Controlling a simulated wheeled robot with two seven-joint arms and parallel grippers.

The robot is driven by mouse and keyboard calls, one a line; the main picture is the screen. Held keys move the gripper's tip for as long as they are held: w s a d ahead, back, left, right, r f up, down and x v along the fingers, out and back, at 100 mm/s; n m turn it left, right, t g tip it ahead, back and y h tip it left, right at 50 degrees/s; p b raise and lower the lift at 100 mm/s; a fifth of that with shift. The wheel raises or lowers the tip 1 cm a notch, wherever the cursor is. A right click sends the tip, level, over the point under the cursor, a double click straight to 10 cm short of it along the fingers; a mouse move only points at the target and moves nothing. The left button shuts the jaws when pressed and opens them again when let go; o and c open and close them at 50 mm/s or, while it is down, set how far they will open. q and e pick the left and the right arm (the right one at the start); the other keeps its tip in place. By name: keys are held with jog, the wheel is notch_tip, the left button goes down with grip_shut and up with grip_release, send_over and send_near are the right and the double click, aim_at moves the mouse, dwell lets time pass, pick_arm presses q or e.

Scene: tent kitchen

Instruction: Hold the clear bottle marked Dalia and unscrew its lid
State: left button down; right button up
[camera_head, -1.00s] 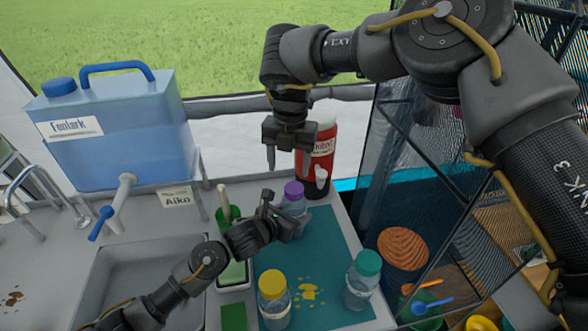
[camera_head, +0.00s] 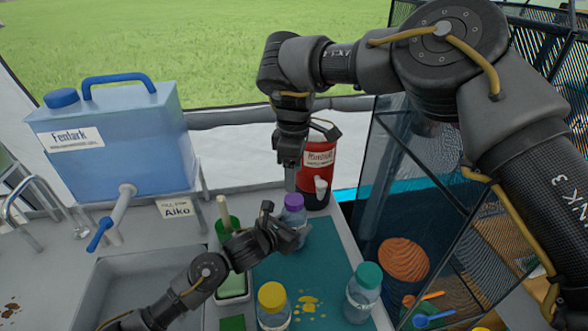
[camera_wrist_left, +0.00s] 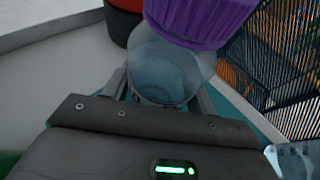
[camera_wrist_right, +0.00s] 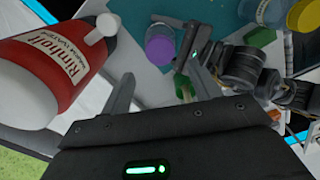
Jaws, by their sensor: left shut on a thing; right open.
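A clear bottle with a purple ribbed lid (camera_head: 294,202) stands upright at the back of the teal mat (camera_head: 325,262). No name is readable on it. My left gripper (camera_head: 290,236) is shut around its body below the lid. In the left wrist view the clear bottle body (camera_wrist_left: 160,75) sits between the fingers, the lid free above. My right gripper (camera_head: 290,182) is open, pointing down just above the lid. In the right wrist view the purple lid (camera_wrist_right: 159,47) lies ahead of the spread fingers, apart from them.
A red-and-white dispenser (camera_head: 319,158) stands close behind the bottle. A yellow-lidded bottle (camera_head: 272,298) and a teal-lidded bottle (camera_head: 368,276) stand nearer. A mesh-sided rack (camera_head: 420,180) bounds the right.

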aim_at(294, 199)
notch_tip(294, 199, down, 8)
jog(key=shift+r, duration=0.1)
dwell(0.4)
